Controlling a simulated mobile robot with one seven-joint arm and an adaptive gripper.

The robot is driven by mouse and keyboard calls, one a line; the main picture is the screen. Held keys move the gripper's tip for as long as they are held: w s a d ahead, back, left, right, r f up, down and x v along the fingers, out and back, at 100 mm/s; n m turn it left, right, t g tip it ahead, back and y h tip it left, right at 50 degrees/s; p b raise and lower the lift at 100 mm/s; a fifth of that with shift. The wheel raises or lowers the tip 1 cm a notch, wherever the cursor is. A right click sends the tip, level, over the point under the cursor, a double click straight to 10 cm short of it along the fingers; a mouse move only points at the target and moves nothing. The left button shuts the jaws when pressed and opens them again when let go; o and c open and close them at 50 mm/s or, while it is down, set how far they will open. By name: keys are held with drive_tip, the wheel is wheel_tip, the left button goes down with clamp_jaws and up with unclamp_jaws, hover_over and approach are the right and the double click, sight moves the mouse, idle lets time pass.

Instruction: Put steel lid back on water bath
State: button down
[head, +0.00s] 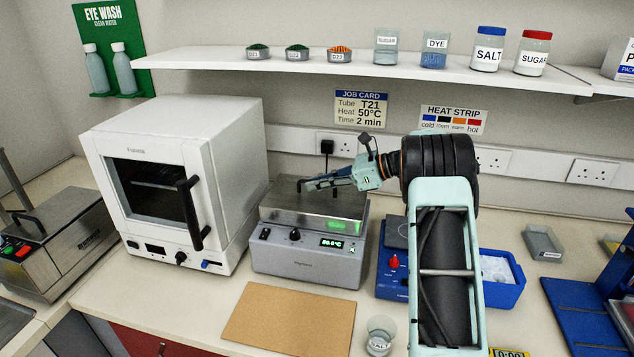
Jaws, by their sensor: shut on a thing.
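The water bath (305,265) is a grey box with a black knob and a green lit display, standing on the bench between the white oven and the blue hotplate. The steel lid (285,212) is over its top and looks level and lined up with it. I cannot tell whether it rests fully on the rim or is slightly above it. My gripper (305,186) comes in from the right, above the lid, and is shut on it near the middle of its top. The fingers hide most of the lid's handle.
The white oven (230,150) stands close on the left. A blue hotplate (392,285) and a blue tray (508,290) are on the right, partly behind my arm. A brown board (290,318) and a glass beaker (380,335) are in front. A shelf (300,70) with jars runs above.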

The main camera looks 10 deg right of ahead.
drive_tip(key=shift+f, duration=0.1)
drive_tip(key=c, duration=2.1)
unclamp_jaws()
drive_tip(key=b+v, duration=0.1)
drive_tip(key=v, duration=1.1)
drive_tip(key=shift+s+b, duration=0.15)
drive_tip(key=shift+b, duration=0.15)
